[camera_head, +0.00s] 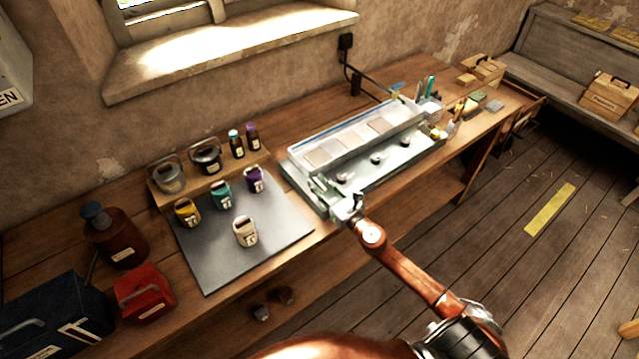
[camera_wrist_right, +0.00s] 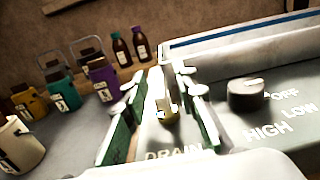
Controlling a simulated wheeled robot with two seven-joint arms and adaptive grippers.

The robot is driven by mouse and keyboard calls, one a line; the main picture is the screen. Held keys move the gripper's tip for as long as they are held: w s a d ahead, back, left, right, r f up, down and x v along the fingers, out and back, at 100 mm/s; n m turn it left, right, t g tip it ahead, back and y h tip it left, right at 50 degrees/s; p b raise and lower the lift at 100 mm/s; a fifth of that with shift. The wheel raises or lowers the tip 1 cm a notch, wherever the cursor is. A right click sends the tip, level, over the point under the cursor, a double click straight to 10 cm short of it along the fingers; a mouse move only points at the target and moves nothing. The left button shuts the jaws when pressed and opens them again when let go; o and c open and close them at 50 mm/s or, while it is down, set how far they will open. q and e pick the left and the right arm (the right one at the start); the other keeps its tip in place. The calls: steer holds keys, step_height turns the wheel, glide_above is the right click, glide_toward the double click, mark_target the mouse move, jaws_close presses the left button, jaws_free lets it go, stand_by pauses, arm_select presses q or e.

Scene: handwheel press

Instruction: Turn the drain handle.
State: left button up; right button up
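The drain handle (camera_wrist_right: 168,110) is a small brass-coloured piece above the white word DRAIN on the bath's front panel, in the right wrist view. My right gripper (camera_wrist_right: 160,92) is open, with one green-padded finger on each side of the handle in that view. I see no clear contact between the pads and the handle. In the head view my right gripper (camera_head: 324,188) is at the left end of the grey-green bath unit (camera_head: 398,166) and hides the handle. My left gripper is not in view.
A dark knob (camera_wrist_right: 247,94) marked OFF, LOW and HIGH sits just right of the gripper. A grey mat (camera_head: 215,262) with several small labelled pots lies to the left. A red box (camera_head: 143,293) and bottles stand further left. The wall is behind the bench.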

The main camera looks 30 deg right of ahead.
steer(key=shift+c, duration=0.4)
jaws_close()
